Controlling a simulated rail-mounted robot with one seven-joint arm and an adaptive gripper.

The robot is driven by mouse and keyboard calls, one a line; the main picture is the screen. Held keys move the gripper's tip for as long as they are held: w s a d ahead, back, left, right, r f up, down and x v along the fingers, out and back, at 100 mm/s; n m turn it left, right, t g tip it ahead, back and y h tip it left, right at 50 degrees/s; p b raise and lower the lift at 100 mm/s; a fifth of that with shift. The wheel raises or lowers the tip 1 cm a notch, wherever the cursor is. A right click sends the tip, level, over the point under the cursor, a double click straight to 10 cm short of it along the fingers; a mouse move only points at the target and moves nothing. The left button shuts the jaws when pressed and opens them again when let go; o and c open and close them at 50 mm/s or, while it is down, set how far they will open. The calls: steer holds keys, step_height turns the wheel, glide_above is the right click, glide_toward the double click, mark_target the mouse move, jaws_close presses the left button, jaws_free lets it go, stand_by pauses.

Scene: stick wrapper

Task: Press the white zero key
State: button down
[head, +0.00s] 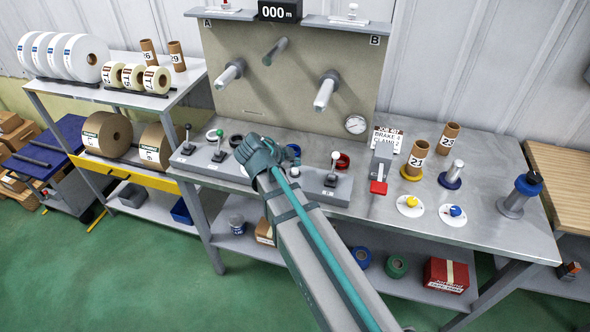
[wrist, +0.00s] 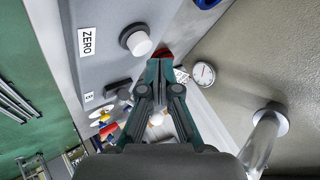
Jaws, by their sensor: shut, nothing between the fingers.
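The white zero key (wrist: 139,44) is a round white button in a dark collar, beside a label reading ZERO (wrist: 87,40) on the grey console. A small white spot that looks like this key (head: 294,172) shows just right of my forearm in the head view. My gripper (head: 258,152) is over the console, left of that spot. In the wrist view my gripper (wrist: 160,66) is shut and empty, with its tips below and right of the key in the picture. I see no contact; the height above the console is hard to judge.
A lever with a green knob (head: 219,134) stands left of my gripper. The pegboard (head: 290,75) with projecting rods rises behind.

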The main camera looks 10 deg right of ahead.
mark_target(294, 171)
steer(key=shift+r, duration=0.1)
steer(key=shift+r+p, duration=0.7)
steer(key=shift+r, duration=1.75)
